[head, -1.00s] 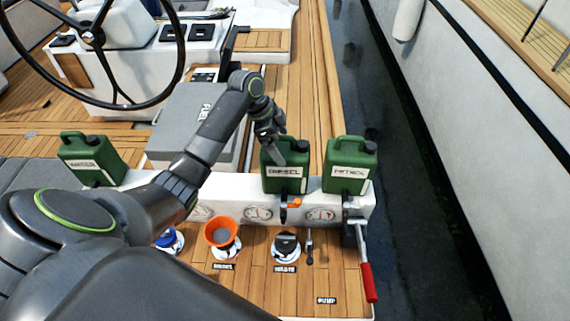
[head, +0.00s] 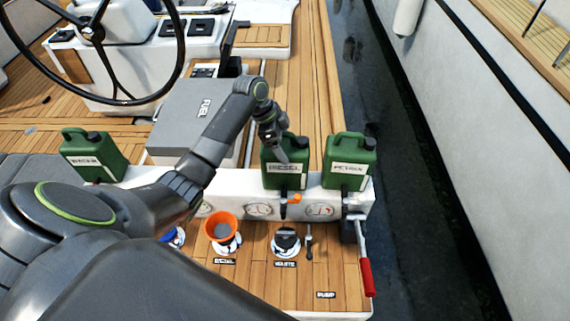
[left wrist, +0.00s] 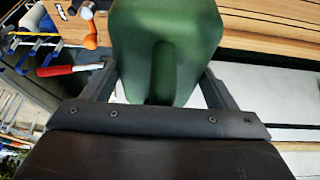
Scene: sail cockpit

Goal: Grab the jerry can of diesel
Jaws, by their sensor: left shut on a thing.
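The diesel jerry can (head: 287,176) is green with a dark cap and a white DIESEL label. It stands upright on the white ledge, between the water can and the petrol can. My left gripper (head: 277,146) is at its upper left side and is shut on it. In the left wrist view the green can (left wrist: 167,40) fills the space between the two fingers of the left gripper (left wrist: 163,88). The can's far side is hidden. My right gripper is not in view.
The petrol can (head: 349,164) stands close on the right, the water can (head: 92,160) farther left. In front are an orange funnel (head: 222,230), deck caps and a red-handled pump lever (head: 366,278). A grey fuel box (head: 196,112) is behind the arm. Dark water lies to the right.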

